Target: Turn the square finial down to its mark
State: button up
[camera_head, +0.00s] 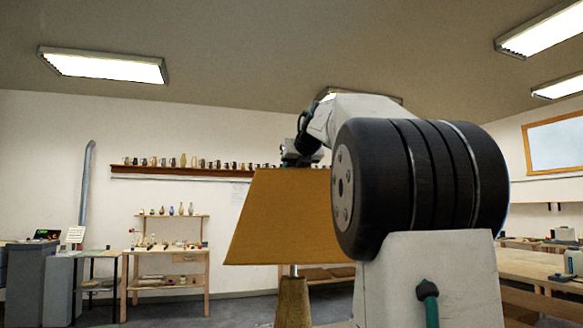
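A lamp with a tan, tapering shade (278,218) stands in the middle of the camera_head view. Its pole and brown base (293,302) show below the shade. My gripper (292,160) is at the top edge of the shade, small and partly covered by my own arm. The square finial cannot be made out; the gripper and arm are in front of where the shade's top is. I cannot see the fingertips clearly, nor whether they touch or hold anything. No mark is visible.
My own arm fills the right middle and hides part of the shade. Behind stand a small wooden bench (165,257) on the left and long worktables (540,262) on the right. A wall shelf (180,172) with several jugs runs behind the lamp.

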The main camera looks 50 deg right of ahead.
jog(key=o, duration=1)
jog(key=shift+v, duration=3.9)
